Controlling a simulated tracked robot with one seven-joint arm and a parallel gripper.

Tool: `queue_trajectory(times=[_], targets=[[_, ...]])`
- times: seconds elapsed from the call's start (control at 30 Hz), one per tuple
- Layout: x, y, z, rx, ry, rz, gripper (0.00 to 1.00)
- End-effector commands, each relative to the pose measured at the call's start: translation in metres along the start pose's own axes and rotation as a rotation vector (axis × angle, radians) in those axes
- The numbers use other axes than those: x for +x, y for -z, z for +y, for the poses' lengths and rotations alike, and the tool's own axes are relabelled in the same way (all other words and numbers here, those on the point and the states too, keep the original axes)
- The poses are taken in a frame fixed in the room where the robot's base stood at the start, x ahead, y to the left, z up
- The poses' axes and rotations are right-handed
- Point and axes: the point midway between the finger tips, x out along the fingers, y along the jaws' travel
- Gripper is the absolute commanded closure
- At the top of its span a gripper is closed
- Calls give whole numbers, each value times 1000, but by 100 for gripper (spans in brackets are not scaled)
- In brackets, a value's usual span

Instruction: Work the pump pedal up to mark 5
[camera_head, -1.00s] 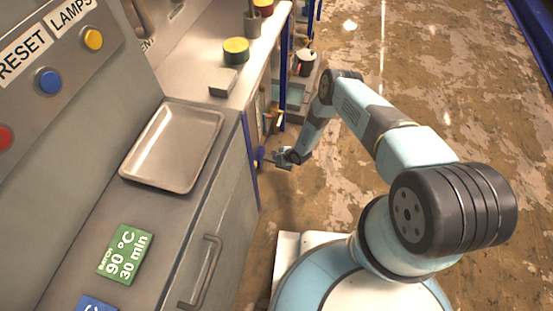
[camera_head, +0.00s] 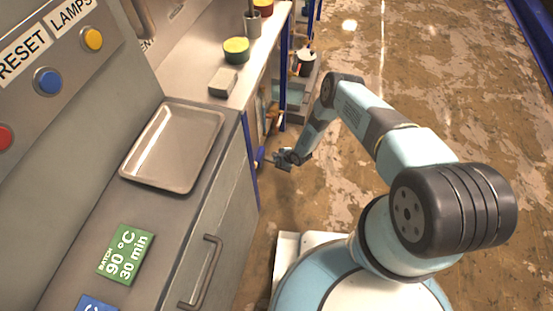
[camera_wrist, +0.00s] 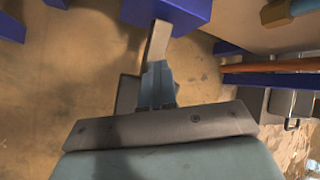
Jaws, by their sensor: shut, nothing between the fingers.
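My gripper (camera_head: 272,160) is low beside the bench's blue post, with its fingers shut and empty. In the wrist view the closed fingers (camera_wrist: 158,82) point at a light grey bar (camera_wrist: 157,42). The bar runs up to a blue block (camera_wrist: 168,10). It looks like part of the pump pedal, but I cannot be sure. The fingertips are at or very near the bar's lower end; contact cannot be told. In the head view a small blue part (camera_head: 260,154) shows just left of the fingers. No numbered scale or mark 5 is readable.
The bench with a metal tray (camera_head: 172,147) and a drawer handle (camera_head: 205,272) stands left of my arm. Under the bench's far part are shelves with a black pot (camera_head: 306,64). The worn brown floor (camera_head: 450,100) to the right is clear.

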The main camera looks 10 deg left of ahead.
Motion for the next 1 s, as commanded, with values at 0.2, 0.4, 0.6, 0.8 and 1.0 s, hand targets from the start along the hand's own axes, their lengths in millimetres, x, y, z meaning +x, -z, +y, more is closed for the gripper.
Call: queue_trajectory(times=[0.2,0.4,0.6,0.8,1.0], targets=[[1,3,4,1,-5,3,100],[2,4,5,1,-6,4,100],[1,4,6,1,-7,5,100],[-4,2,2,3,-7,6,100],[-11,-4,-2,2,-8,5,100]])
